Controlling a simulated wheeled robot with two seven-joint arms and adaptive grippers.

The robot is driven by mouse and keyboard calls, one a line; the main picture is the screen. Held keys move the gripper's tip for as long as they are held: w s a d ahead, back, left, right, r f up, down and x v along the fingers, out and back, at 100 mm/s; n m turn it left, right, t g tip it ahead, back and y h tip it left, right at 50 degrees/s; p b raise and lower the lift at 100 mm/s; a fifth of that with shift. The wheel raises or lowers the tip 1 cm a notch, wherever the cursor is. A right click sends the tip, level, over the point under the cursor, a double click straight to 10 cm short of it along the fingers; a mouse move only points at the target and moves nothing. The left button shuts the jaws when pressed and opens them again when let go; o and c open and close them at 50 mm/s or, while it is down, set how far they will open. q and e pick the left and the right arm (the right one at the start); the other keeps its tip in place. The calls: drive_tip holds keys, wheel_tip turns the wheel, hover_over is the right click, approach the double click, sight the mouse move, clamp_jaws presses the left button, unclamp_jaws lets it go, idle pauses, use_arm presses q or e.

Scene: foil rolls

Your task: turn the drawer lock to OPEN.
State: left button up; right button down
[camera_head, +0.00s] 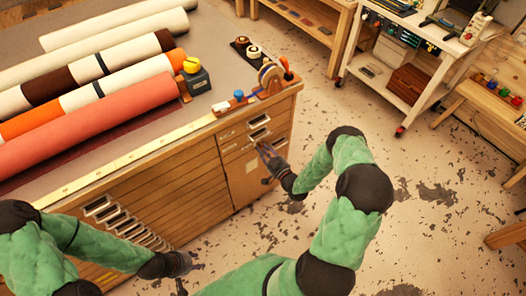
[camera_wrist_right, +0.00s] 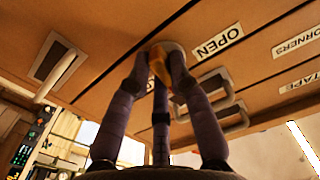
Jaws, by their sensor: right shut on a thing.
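The drawer lock (camera_wrist_right: 158,62) shows in the right wrist view as an orange-yellow knob on a greyish round base, set in the wooden drawer front. My right gripper (camera_wrist_right: 160,66) has its dark fingers closed around the knob and partly hides it. A white OPEN label (camera_wrist_right: 218,42) is right beside the lock. In the head view my right gripper (camera_head: 266,155) reaches the front of the wooden cabinet (camera_head: 243,185) near its right end, and the lock is hidden there. My left gripper (camera_head: 180,264) is low in front of the cabinet, apart from it; its finger state is unclear.
Metal drawer handles (camera_wrist_right: 213,92) lie close to the right fingers, with another handle (camera_wrist_right: 60,65) at left.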

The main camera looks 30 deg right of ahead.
drive_tip(key=n+b, duration=0.1)
drive_tip(key=n, duration=0.4)
drive_tip(key=n+b, duration=0.2)
drive_tip(key=n, duration=0.3)
drive_tip(key=shift+d+r, duration=0.2)
idle(0.3)
drive_tip(key=shift+n, duration=0.3)
drive_tip(key=c, duration=1.1)
unclamp_jaws()
drive_tip(key=s, duration=0.8)
drive_tip(key=s+d, duration=0.1)
drive_tip(key=s, duration=0.3)
